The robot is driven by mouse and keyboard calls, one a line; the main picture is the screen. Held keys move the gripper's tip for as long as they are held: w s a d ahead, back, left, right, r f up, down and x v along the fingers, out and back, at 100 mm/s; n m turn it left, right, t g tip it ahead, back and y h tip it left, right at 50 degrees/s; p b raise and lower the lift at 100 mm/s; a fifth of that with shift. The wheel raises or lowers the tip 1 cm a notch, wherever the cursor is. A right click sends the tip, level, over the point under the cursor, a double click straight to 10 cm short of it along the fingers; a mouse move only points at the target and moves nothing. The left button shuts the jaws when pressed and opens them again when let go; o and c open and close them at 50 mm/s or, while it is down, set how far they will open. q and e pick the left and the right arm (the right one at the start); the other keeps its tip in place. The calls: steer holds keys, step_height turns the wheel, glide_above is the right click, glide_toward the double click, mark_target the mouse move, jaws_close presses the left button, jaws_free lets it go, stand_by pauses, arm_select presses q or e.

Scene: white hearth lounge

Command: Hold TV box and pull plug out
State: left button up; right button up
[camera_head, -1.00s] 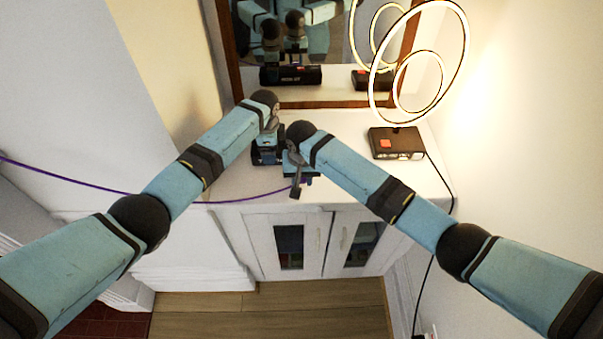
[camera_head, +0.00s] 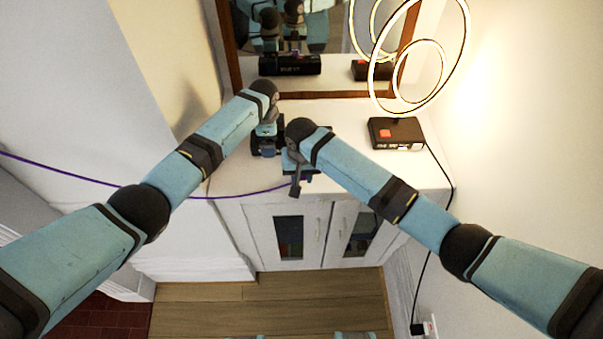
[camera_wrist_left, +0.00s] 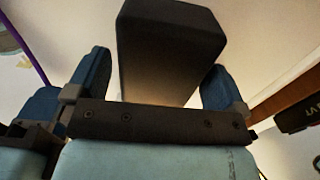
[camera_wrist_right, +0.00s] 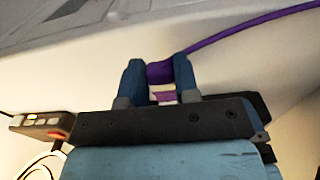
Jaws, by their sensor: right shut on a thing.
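The black TV box (camera_wrist_left: 168,45) sits on the white cabinet top; in the head view it is mostly hidden behind my grippers. My left gripper (camera_head: 266,143) is at the box with its fingers apart on either side. In the left wrist view a gap shows beside the left finger. My right gripper (camera_head: 298,176), lower and to the right, is shut on the purple plug (camera_wrist_right: 160,72). A purple cable (camera_wrist_right: 255,33) runs from the plug to the right in the right wrist view. Whether the plug is still in the box is hidden.
A brown-framed mirror (camera_head: 300,103) stands behind and reflects the box. A ring lamp (camera_head: 373,60) on a black base with an orange button (camera_head: 385,133) stands to the right. Its black cord reaches a wall socket (camera_head: 432,326). White cabinet doors (camera_head: 338,235) are below.

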arm_select(q)
steer(key=shift+r, duration=0.1)
step_height(320, 180, up, 12)
stand_by(0.5)
